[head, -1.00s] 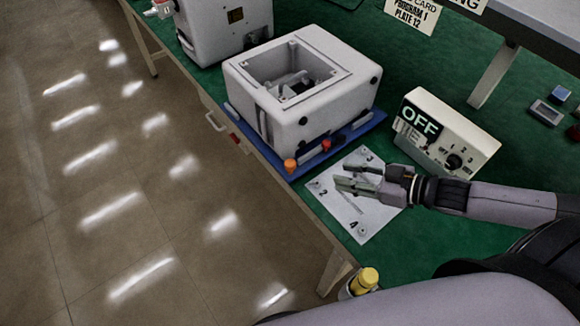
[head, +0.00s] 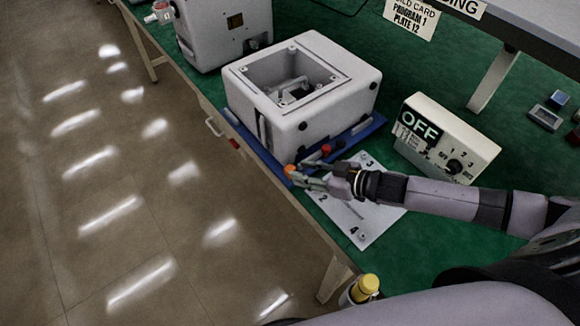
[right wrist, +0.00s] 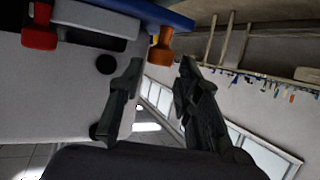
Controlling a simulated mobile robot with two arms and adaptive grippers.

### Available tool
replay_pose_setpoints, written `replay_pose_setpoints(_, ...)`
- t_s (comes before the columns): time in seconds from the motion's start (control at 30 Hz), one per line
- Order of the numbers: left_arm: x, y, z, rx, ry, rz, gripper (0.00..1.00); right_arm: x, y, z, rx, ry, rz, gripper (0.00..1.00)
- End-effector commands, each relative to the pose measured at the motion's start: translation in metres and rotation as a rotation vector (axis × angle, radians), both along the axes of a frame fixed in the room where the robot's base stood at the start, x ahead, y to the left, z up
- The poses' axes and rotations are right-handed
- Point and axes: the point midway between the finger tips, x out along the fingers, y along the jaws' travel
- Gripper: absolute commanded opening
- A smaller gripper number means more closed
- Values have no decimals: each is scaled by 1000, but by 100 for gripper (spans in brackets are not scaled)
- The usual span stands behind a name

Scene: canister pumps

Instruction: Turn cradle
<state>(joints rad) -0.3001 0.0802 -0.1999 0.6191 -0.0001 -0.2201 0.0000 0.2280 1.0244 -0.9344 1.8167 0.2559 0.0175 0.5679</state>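The cradle is a white box-like housing (head: 325,115) with a square open top, on a blue base plate (head: 362,132). An orange knob (head: 289,170) and a red knob (head: 326,149) stick out of its near side. My right gripper (head: 306,174) has its fingertips close to the orange knob. In the right wrist view my gripper (right wrist: 157,85) is open with nothing between its fingers. The orange knob (right wrist: 160,52) lies just beyond the gap, and the red knob (right wrist: 40,28) is at the upper left. My left gripper is not in view.
A white numbered plate (head: 365,222) lies under my right arm. A control box reading OFF (head: 445,140) stands to the right. Another white machine (head: 222,30) is behind. A yellow-capped bottle (head: 362,290) is by the table's front edge. Green tabletop is free behind the control box.

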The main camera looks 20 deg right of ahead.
Motion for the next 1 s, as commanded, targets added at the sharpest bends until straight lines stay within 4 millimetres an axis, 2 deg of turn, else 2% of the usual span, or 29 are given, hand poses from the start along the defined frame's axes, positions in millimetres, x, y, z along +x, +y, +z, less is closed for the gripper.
replay_pose_setpoints(0.1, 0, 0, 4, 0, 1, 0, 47, 17, 15, -6, 1, -3, 0, 31)
replay_pose_setpoints(0.3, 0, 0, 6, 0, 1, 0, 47, 31, 29, -17, 1, 0, 0, 31)
replay_pose_setpoints(0.67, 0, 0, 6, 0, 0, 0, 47, 35, 32, -20, 0, 1, -1, 31)
replay_pose_setpoints(1.0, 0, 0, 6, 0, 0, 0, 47, 35, 32, -20, -1, 0, -1, 10)
